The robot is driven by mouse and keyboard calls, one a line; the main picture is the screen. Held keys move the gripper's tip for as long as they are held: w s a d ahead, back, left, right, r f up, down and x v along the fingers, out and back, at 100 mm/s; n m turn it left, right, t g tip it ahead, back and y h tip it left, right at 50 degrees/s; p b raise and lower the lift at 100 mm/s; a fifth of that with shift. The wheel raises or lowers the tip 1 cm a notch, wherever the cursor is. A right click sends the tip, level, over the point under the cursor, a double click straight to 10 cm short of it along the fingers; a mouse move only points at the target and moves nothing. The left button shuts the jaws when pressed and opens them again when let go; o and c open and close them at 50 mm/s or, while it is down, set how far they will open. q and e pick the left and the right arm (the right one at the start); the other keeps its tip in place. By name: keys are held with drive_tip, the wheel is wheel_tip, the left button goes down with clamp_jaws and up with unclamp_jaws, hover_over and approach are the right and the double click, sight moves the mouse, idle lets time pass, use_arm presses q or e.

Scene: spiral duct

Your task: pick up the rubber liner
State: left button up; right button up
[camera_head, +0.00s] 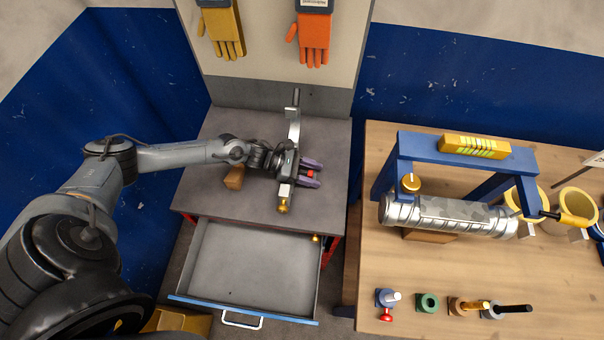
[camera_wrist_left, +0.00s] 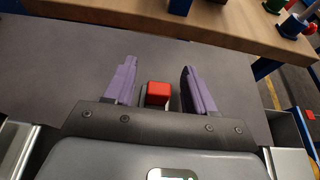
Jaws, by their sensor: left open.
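A small red block (camera_head: 310,174) lies on the grey cabinet top; it looks like the rubber liner, though I cannot be sure. My left gripper (camera_head: 318,175) is open, with one purple finger on each side of the block. In the left wrist view the red block (camera_wrist_left: 158,94) sits between the open fingers (camera_wrist_left: 158,68), with a visible gap to each. A paler part shows under or beside the block, partly hidden by the gripper body. My right gripper is not in view.
A silver bar tool (camera_head: 293,125) lies partly under my left gripper. A wooden block (camera_head: 234,178) is left of it. The empty drawer (camera_head: 250,262) stands open in front. On the right, a wooden bench (camera_head: 440,270) holds a spiral duct (camera_head: 450,216), a blue frame (camera_head: 410,147) and small parts.

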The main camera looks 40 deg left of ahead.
use_arm(q)
clamp_jaws()
drive_tip(key=shift+r, duration=0.1)
